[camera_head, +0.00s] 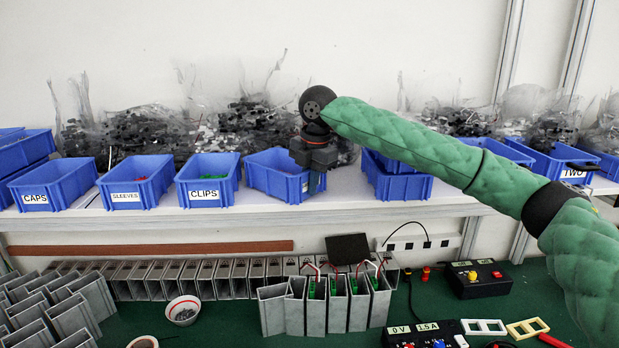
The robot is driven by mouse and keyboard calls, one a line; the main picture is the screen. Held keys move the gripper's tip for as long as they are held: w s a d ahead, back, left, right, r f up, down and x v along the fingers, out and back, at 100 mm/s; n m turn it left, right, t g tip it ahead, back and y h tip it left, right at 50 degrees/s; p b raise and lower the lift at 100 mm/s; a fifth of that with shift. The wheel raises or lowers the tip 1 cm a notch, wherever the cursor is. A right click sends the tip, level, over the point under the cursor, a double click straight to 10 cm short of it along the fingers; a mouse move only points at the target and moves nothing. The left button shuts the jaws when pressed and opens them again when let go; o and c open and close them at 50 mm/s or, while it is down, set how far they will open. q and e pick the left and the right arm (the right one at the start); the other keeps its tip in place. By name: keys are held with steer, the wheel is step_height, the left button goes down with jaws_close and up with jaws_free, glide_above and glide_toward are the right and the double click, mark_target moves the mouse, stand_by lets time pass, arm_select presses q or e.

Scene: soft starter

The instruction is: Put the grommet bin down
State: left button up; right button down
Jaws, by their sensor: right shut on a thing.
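A blue bin (272,177), which I take to be the grommet bin, is in the row on the white shelf, just right of the CLIPS bin. My right gripper (315,178) comes in from the right on a green-sleeved arm and is shut on this bin's front right part. The gripper covers that part, and a label there is not readable. The bin looks upright and level with its neighbours; I cannot tell if its base touches the shelf. My left gripper is not in view.
The shelf (385,208) also holds bins labelled CAPS (60,180), SLEEVES (137,178) and CLIPS (206,178). More blue bins (398,186) stand to the right, partly behind my arm. Clear bags of dark parts (140,130) lie behind. Grey housings (335,305) stand on the green bench below.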

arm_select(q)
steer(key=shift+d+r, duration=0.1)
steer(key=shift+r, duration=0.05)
arm_select(e)
steer(key=shift+f, duration=0.3)
steer(key=c, duration=1.5)
jaws_free()
steer(key=shift+f, duration=0.1)
